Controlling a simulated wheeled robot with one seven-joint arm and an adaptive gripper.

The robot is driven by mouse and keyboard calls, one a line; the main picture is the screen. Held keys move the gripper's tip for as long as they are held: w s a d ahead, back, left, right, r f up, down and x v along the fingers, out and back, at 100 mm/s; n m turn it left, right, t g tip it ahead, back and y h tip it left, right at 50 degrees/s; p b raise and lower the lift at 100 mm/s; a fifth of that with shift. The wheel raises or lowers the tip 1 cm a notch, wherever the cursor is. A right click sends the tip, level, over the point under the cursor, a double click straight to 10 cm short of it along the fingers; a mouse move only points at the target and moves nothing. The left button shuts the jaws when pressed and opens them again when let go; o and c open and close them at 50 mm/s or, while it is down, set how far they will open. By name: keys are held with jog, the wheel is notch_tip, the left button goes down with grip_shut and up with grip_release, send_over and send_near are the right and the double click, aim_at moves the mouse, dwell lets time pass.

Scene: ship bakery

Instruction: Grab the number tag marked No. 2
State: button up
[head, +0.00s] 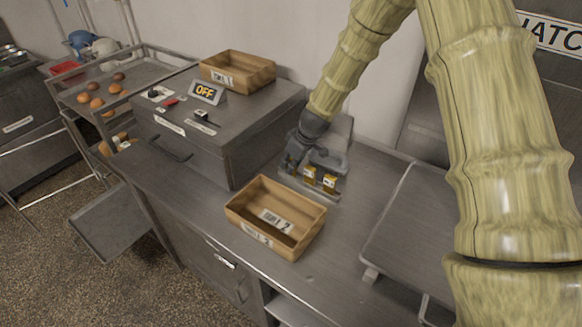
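Two small yellow tags, a left one (309,174) and a right one (329,181), show on the counter behind the front wooden box. Both have pale and dark marks too small to read, so I cannot tell which is No. 2. They appear to be at a low grey stand or plate (329,195). My dark grey gripper (309,160) is low over the counter, right behind or around the tags. Its fingers blend with the grey pieces there. I cannot tell whether it touches or holds a tag.
The front wooden box (302,238) has a label ending in 2. A raised steel surface (415,235) is at right. A rack (150,75) with round buns stands left.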

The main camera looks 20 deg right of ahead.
jog(key=shift+d, duration=0.1)
grip_shut()
jog(key=shift+s+r, duration=0.1)
jog(key=shift+r, duration=0.05)
